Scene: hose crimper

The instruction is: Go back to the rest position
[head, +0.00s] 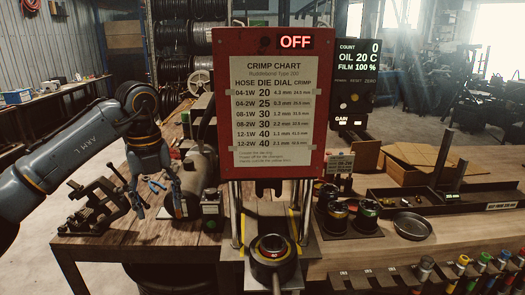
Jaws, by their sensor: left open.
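My left arm comes in from the left edge. My left gripper (157,187) hangs with its fingers pointing down over the left part of the workbench. Its fingers are apart, and I see nothing held between them. It is left of the red hose crimper (219,110), which carries a crimp chart and a display reading OFF. A dark vise-like device (92,208) stands on the bench just left of the gripper. Whether the fingers touch the dark equipment behind them I cannot tell. My right gripper is not in view.
A round die holder (273,262) sits at the crimper's base. On the right are a control box (357,85), dark dies (337,215), a round metal dish (412,226) and a long tray (455,207). Several coloured-capped tools (462,262) line the front right. Cable reels stand behind.

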